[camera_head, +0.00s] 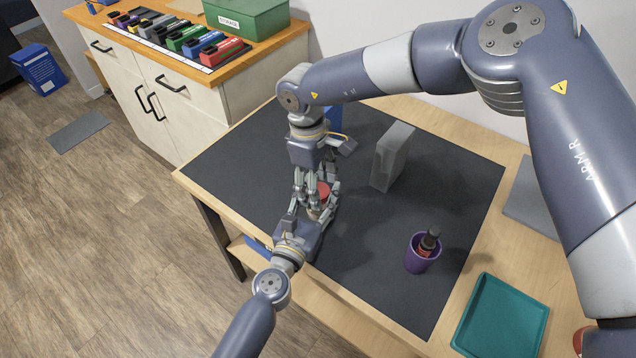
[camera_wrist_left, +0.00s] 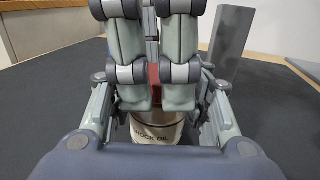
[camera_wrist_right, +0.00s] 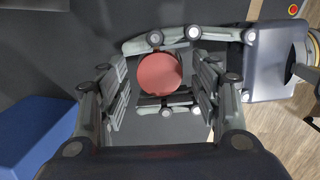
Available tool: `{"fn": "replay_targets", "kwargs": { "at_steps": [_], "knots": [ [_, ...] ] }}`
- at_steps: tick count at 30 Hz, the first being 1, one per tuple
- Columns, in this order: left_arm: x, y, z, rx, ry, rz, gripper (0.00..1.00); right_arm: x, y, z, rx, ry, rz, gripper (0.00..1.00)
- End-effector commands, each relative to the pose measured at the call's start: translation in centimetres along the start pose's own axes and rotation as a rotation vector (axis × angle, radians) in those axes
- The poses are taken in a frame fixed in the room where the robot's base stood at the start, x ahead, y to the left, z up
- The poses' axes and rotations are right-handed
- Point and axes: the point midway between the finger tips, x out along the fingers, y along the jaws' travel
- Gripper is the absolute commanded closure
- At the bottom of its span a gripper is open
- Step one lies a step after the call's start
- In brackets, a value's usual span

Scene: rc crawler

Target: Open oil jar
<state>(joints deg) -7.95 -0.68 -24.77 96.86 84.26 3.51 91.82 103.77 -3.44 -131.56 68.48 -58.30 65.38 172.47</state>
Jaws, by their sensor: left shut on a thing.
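The oil jar is pale, with a red lid (camera_head: 322,190), and stands on the dark mat. Its label, partly legible as "OCK OIL", shows on the jar body (camera_wrist_left: 157,130) in the left wrist view. My left gripper (camera_head: 312,210) is shut on the jar body from the side, low down. My right gripper (camera_head: 314,178) points down from above. In the right wrist view the red lid (camera_wrist_right: 160,73) is on the jar, between my open right fingers (camera_wrist_right: 160,92), with visible gaps on both sides. In the left wrist view the right fingers hide much of the lid.
A grey upright block (camera_head: 392,157) stands right of the jar. A purple cup (camera_head: 422,255) holding a dark bottle and a teal tray (camera_head: 500,318) are toward the table's right. A blue box (camera_wrist_right: 35,130) is close to my right gripper. The mat's left part is clear.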

Motion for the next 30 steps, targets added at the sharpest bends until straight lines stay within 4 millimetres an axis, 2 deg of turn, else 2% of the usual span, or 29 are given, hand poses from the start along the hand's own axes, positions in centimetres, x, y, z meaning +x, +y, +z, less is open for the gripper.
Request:
{"fn": "replay_targets", "kwargs": {
  "at_steps": [1, 7, 17, 23, 24, 27, 30],
  "knots": [
    [-0.1, 0.0, -0.5, 0.0, 0.008, -0.001, 1.0, 0.0, 0.0, 0.0, 0.0, 0.0, 0.0, 0.42],
    [-0.1, 0.0, -0.5, 0.0, 0.008, -0.001, 1.0, -0.4, 0.1, 0.0, 0.0, 0.001, 0.001, 0.42],
    [-0.1, 0.0, -0.5, 0.0, 0.009, -0.001, 1.0, -4.3, 0.1, 0.5, 0.001, 0.001, 0.001, 0.42],
    [-0.1, 0.0, -0.5, 0.0, 0.009, -0.001, 1.0, -4.5, 0.0, 0.6, 0.0, 0.0, 0.0, 0.42],
    [-0.1, 0.0, -0.5, 0.0, 0.009, -0.001, 0.54, -4.5, 0.0, 0.6, 0.0, 0.0, 0.0, 0.42],
    [-0.1, 0.0, -0.5, 0.0, 0.008, -0.001, 0.32, -4.5, 0.0, 0.6, 0.0, 0.0, 0.0, 0.42],
    [-0.1, 0.0, -0.3, 0.0, 0.005, -0.001, 0.32, -4.5, 0.0, 0.6, 0.0, 0.0, 0.0, 0.42]
  ]
}}
